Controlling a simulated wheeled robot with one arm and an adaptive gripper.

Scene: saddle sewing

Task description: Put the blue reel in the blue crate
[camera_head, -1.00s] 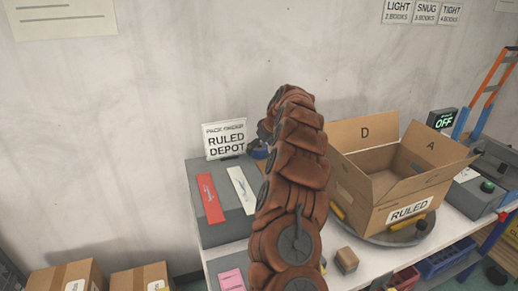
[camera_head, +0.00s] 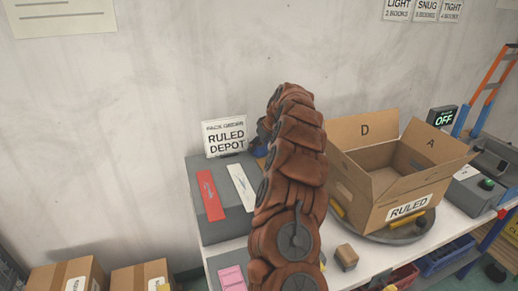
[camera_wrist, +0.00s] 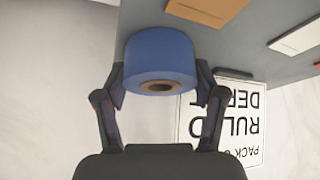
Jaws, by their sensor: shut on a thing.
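The blue reel (camera_wrist: 160,57), a short roll with a brown core, sits between the two fingers of my gripper (camera_wrist: 160,78) in the wrist view. My gripper is shut on its sides. In the head view my brown arm covers most of the gripper, and only a bit of blue shows beside the arm, near the pack order sign. I cannot tell whether the reel still touches the grey surface behind it. A blue crate (camera_head: 446,258) is low at the right, below the front edge of the table.
A grey block (camera_head: 212,222) with a red and a white strip stands left of my arm, by the RULED DEPOT sign (camera_head: 226,140). An open cardboard box (camera_head: 392,195) sits on a turntable to the right. A red crate (camera_head: 403,277) is beside the blue one.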

